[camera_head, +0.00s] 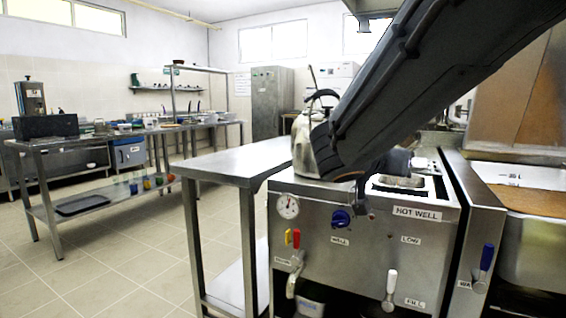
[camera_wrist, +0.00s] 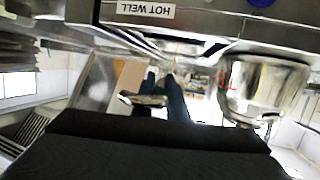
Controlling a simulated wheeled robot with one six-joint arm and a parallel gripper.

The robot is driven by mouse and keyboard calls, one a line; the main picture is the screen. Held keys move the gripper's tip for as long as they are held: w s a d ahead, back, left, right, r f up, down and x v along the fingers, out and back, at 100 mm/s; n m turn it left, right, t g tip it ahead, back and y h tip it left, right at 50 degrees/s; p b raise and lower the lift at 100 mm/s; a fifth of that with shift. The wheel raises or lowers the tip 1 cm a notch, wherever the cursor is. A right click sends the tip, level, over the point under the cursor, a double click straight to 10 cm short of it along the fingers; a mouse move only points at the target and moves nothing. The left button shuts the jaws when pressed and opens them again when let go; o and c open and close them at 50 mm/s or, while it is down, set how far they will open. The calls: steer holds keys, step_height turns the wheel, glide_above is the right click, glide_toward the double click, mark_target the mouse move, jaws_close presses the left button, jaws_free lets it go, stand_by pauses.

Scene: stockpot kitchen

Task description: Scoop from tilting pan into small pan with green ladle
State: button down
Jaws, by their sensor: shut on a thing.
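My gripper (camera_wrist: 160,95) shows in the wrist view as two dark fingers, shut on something. A shiny metal piece (camera_wrist: 143,99) beside the fingers looks like part of the ladle; no green shows on it, and the handle is not clear.
The hot well unit (camera_head: 365,235) has knobs and taps on its front. A rounded steel pot (camera_head: 303,150) stands at its left back, partly behind my arm. A bare steel table (camera_head: 235,165) adjoins on the left. Shelved benches (camera_head: 100,140) stand farther left, with open floor between.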

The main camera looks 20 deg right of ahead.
steer(key=shift+f+t+h+b, duration=0.7)
steer(key=shift+f+h+b, duration=0.5)
steer(key=shift+f+b, duration=1.25)
steer(key=shift+r+b, duration=0.35)
steer(key=shift+b, duration=0.1)
stand_by(0.7)
step_height(320, 180, up, 6)
steer(key=g+y+p, duration=0.1)
steer(key=y+p, duration=0.2)
steer(key=p, duration=0.6)
steer(key=shift+f+g, duration=0.15)
steer(key=shift+g, duration=0.15)
steer(key=r+y+p, duration=0.1)
steer(key=r+p, duration=0.1)
steer(key=p, duration=0.4)
steer(key=d+r+g+y+p, duration=0.1)
steer(key=r+y+p, duration=0.1)
steer(key=p, duration=0.4)
steer(key=shift+w+d+r+m+p, duration=0.1)
steer(key=shift+d+r+m+p, duration=0.15)
steer(key=shift+r, duration=0.25)
steer(key=w+d+r+g+y+p, duration=0.1)
steer(key=d+r+y+p, duration=0.3)
steer(key=p, duration=2.3)
step_height(320, 180, up, 3)
steer(key=shift+r+m+g+y, duration=0.2)
steer(key=shift+m+g+y, duration=0.15)
steer(key=shift+y, duration=0.15)
